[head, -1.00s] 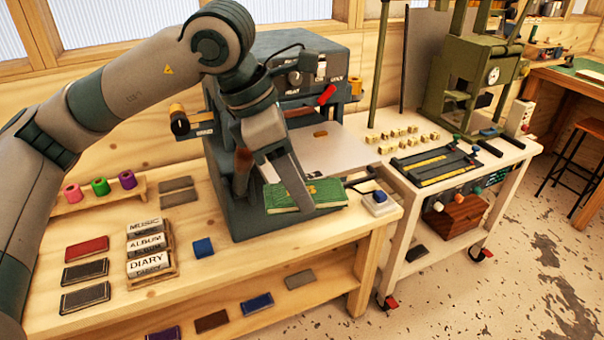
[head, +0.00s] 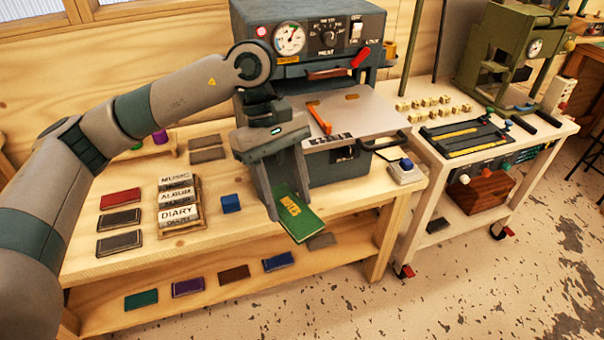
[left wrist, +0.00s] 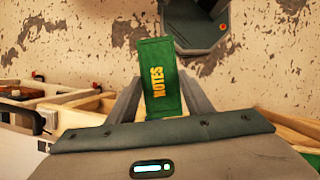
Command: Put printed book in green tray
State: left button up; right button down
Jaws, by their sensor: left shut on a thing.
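The printed book (head: 299,216) is green with gold lettering. My left gripper (head: 288,195) is shut on it and holds it near the front edge of the wooden bench, tilted, with its far end sticking out past the fingers. In the left wrist view the book (left wrist: 159,85) reads NOTES and sits between the two fingers of my left gripper (left wrist: 160,105). No green tray can be made out in these frames. My right gripper is not in view.
A hot-stamping press (head: 310,40) stands on the wooden bench (head: 110,262). Several coloured books lie on the lower shelf (head: 225,292). A white cart (head: 520,180) stands at right.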

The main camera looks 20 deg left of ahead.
pick_arm(q)
jog(key=s+a+f+m+g+y, duration=0.2)
jog(key=s+a+f+m+y, duration=0.1)
jog(key=f+m, duration=0.6)
jog(key=s+a+m, duration=0.1)
jog(key=a, duration=0.1)
jog(key=shift+a, duration=0.3)
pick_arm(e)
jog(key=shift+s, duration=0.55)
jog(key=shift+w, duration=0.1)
